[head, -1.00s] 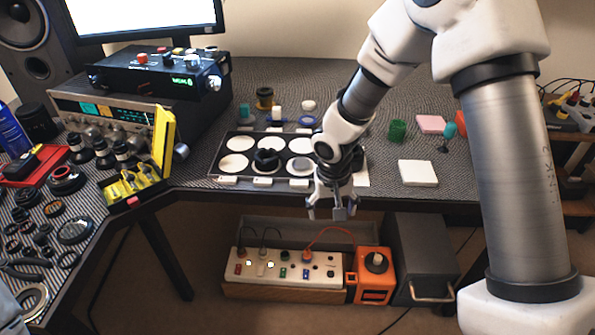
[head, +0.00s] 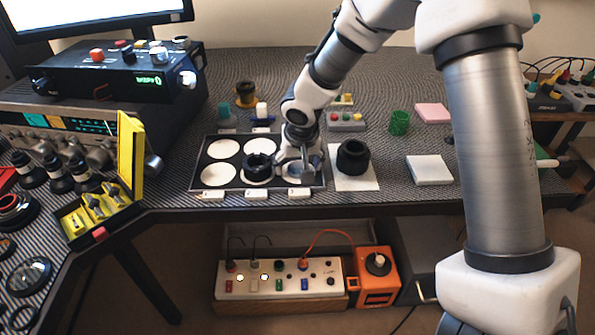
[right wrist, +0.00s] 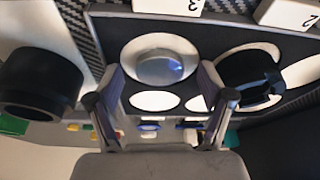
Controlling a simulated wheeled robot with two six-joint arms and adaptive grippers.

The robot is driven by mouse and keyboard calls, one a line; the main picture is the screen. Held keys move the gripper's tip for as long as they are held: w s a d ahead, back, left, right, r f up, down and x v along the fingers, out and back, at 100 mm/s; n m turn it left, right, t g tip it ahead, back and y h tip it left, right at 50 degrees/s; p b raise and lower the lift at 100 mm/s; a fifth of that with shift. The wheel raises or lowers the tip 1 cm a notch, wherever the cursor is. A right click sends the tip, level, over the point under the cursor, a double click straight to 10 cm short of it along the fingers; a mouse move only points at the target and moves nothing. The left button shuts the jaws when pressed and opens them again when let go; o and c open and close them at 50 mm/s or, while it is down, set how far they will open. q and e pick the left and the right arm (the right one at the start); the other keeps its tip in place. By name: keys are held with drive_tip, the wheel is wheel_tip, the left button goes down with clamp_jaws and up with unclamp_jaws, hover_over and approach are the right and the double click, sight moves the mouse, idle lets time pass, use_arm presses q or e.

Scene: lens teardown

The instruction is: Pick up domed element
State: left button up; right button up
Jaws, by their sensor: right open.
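My right gripper (head: 297,164) is over that circle, pointing down. In the right wrist view its open fingers (right wrist: 163,88) stand to either side of the element's near edge; I cannot tell whether they touch it. My left gripper is in neither view.
A black ring (head: 258,164) sits in the tray circle beside it. A black cylinder (head: 352,157) stands on a white pad right of the tray (head: 196,172). A white block (head: 430,169) lies further right. A yellow case (head: 131,150) stands open at left.

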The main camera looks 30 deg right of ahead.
drive_tip(key=shift+s+r, duration=0.1)
drive_tip(key=shift+r, duration=0.05)
drive_tip(key=shift+c, duration=1)
drive_tip(key=c, duration=1)
drive_tip(key=shift+c, duration=0.2)
